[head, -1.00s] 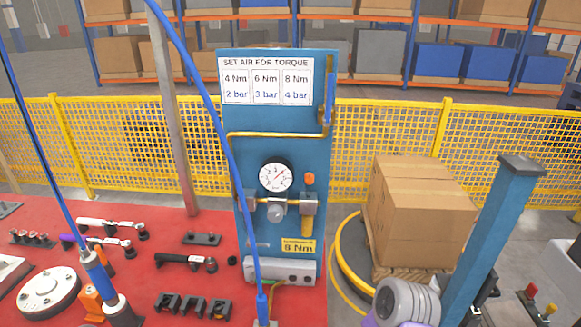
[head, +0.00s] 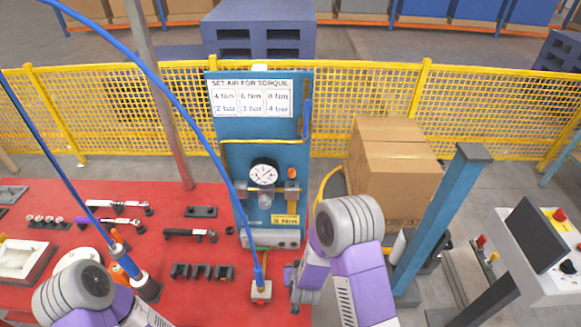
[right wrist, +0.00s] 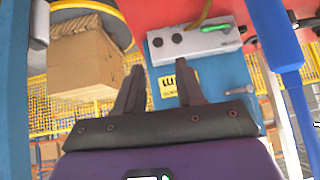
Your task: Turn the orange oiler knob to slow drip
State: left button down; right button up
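The orange oiler knob (head: 292,173) is a small round cap on the blue air panel (head: 235,150), right of the white pressure gauge (head: 263,173). The oiler body (head: 292,190) sits just below it. My right gripper (head: 290,272) is low in front of the panel, below and apart from the knob. In the right wrist view, its two dark fingers (right wrist: 160,68) stand apart with nothing between them. The knob cannot be made out in that view. My left arm shows at the lower left of the head view, but its gripper is out of sight.
A blue hose (head: 195,115) arcs across the panel's left side to a small box (head: 261,291). A blue post (head: 430,225) stands right of my right arm. Cardboard boxes (head: 390,165) stand behind. Tools lie on the red table (head: 195,255).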

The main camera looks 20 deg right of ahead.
jog(key=w+r+t+h, duration=0.3)
jog(key=w+r+t, duration=0.2)
jog(key=w+r, duration=0.55)
jog(key=m+t+h, duration=0.2)
jog(key=t+h, duration=0.1)
send_near(291, 174)
jog(key=w, duration=0.1)
jog(key=p+x, duration=0.1)
jog(key=x, duration=0.7)
jog(key=shift+s+d+p, duration=0.15)
jog(key=shift+d+p, duration=0.05)
jog(key=shift+p, duration=0.15)
